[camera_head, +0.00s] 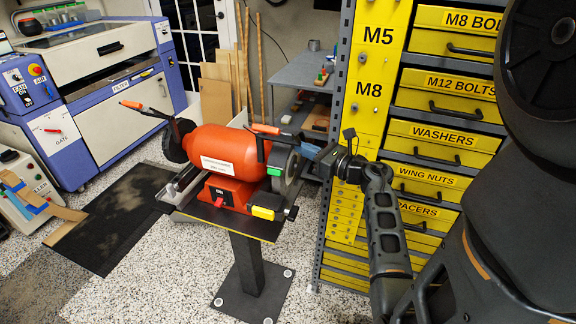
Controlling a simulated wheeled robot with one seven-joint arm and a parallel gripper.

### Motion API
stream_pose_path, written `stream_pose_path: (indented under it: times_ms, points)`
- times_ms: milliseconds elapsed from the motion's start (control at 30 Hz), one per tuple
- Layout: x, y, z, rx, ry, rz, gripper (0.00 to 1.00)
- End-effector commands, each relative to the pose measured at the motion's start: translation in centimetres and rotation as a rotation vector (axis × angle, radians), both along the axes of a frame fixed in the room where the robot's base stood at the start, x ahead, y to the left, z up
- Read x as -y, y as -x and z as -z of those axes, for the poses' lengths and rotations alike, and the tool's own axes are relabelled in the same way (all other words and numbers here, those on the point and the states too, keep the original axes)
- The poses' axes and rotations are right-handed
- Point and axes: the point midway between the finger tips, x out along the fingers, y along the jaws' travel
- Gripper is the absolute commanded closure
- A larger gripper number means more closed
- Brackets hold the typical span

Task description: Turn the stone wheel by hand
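An orange bench grinder (225,155) stands on a black pedestal (250,263). A grey stone wheel (293,165) sits at its right end, partly behind a dark guard and an arm with an orange tip. A second dark wheel (177,141) is at the left end. My gripper (330,153) is at the end of my arm, just right of the right wheel, at about its height. A small gap seems to lie between them; contact cannot be made out. The fingers are small and dark, so I cannot tell whether they are open or shut.
A yellow drawer cabinet (367,64) stands close behind and right of my gripper. A grey workbench (303,71) is behind the grinder. A blue and white machine (115,105) stands at the left. The speckled floor around the pedestal is mostly clear, with a dark mat (115,215) at left.

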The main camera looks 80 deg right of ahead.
Motion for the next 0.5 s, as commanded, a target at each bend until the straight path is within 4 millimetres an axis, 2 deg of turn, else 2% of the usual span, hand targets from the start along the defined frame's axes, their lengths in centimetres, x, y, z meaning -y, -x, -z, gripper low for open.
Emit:
stream_pose_path:
  times_ms: [500]
  points:
    - [-0.77, -0.22, -0.37, 0.001, 0.002, -0.004, 1.00]
